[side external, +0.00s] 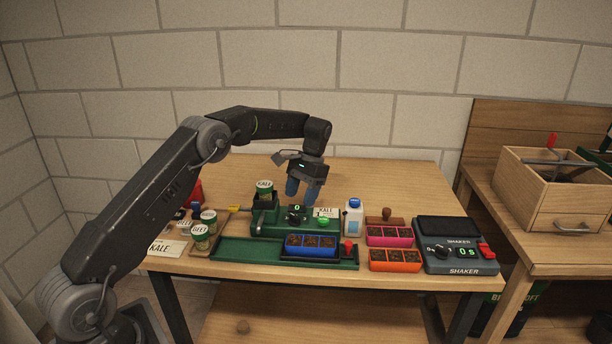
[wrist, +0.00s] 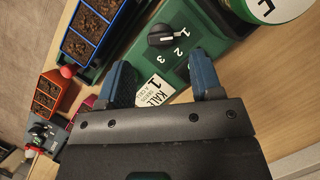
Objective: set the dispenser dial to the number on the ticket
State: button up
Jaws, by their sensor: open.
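The green dispenser (side external: 268,228) stands on the table with a small display reading 0 (side external: 296,207). Its black dial (wrist: 172,36) shows in the wrist view beside the printed numbers 1, 2 and 3; I cannot tell clearly which number it points to. The white ticket (wrist: 155,96) reads KALE with a large 1; it also shows at the dispenser's right in the side view (side external: 326,212). My gripper (wrist: 163,80) has its blue fingers apart with nothing between them. In the side view my gripper (side external: 303,190) hangs just above the dial, apart from it.
A KALE jar (side external: 264,185) sits on the dispenser. A blue seedling tray (side external: 311,244) lies in front, with pink (side external: 390,237) and orange (side external: 395,261) trays at right. The shaker (side external: 458,250) stands at the right edge. The table behind is clear.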

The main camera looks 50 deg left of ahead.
jog(key=v, duration=0.6)
jog(key=shift+w+r, duration=0.2)
jog(key=shift+r, duration=0.1)
jog(key=shift+r, duration=0.1)
jog(key=s+d+r+t+y, duration=0.1)
jog(key=s+d+r+t, duration=0.2)
jog(key=s+d+r, duration=0.35)
jog(key=s+d+r+t, duration=0.2)
jog(key=s+d+r, duration=0.2)
jog(key=s+r, duration=0.4)
jog(key=s+d+f+t, duration=0.2)
jog(key=s+d+f, duration=0.1)
jog(key=s, duration=0.6)
jog(key=s+d+f+m+t, duration=0.1)
jog(key=s+d+f+t, duration=0.2)
jog(key=s, duration=0.7)
jog(key=shift+s+h, duration=0.3)
